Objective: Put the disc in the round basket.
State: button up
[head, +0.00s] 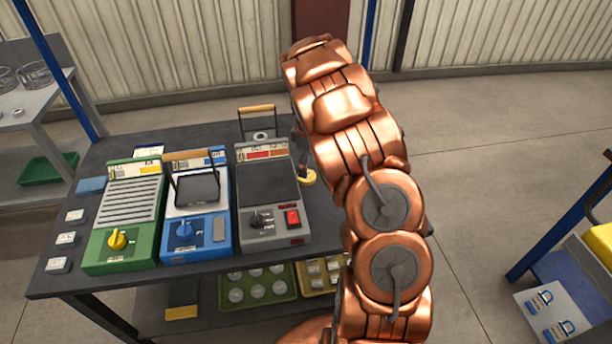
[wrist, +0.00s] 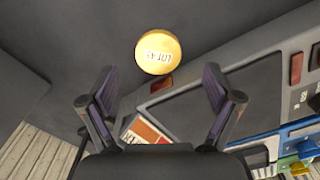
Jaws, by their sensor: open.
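In the head view the disc (head: 308,177) shows partly, at the right of that unit, next to my arm. My gripper (wrist: 158,88) is open and empty, its two fingers apart. The disc is beyond the fingertips in the wrist view, not between them. In the head view my arm hides most of my gripper. A round wire basket (head: 36,74) stands on the grey table at far left, with another partly cut off at the picture edge.
Green (head: 125,222), blue (head: 194,215) and grey (head: 268,200) units with knobs fill the middle of the dark table (head: 105,155). Raised handles stand at the blue unit and behind the grey one. Trays (head: 262,288) sit on the shelf below.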

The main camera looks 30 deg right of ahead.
jog(key=shift+w+f+p, duration=0.1)
jog(key=shift+f+p, duration=0.5)
jog(key=shift+f, duration=1.75)
jog(key=shift+c, duration=0.3)
jog(key=c, duration=1.6)
